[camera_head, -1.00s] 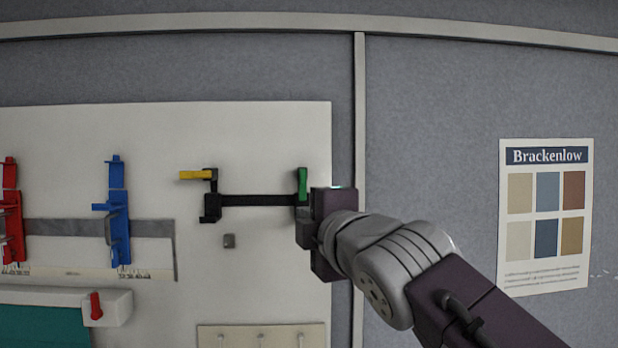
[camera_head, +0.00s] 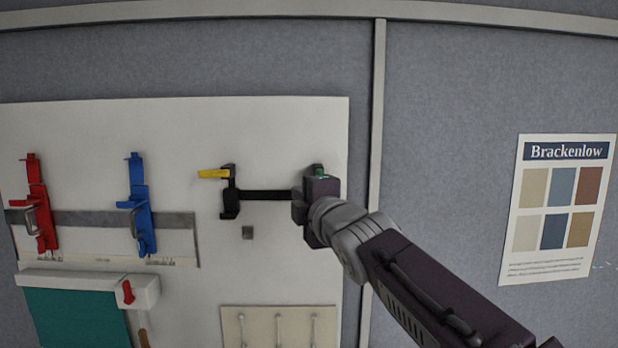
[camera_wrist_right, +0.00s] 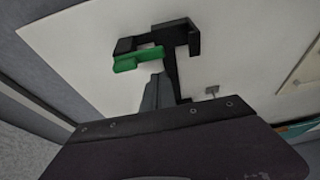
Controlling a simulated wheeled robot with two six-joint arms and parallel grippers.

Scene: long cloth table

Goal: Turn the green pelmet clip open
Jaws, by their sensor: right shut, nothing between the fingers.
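The green pelmet clip (camera_head: 319,170) is at the right end of a black rail on the white board. In the head view only its top shows above my right gripper, which hides the rest. In the right wrist view the green clip (camera_wrist_right: 138,60) lies across the front of a black bracket (camera_wrist_right: 185,38). My right gripper (camera_head: 299,208) is shut and empty, close in front of that end. Its grey fingers (camera_wrist_right: 157,92) show just below the green clip; I cannot tell whether they touch it. My left gripper is not in view.
A yellow clip (camera_head: 214,174) points left at the rail's other end. Blue (camera_head: 140,205) and red (camera_head: 40,205) clips hang on a grey strip to the left. A small grey square (camera_head: 247,232) sits below the rail. A colour-sample poster (camera_head: 559,210) hangs right.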

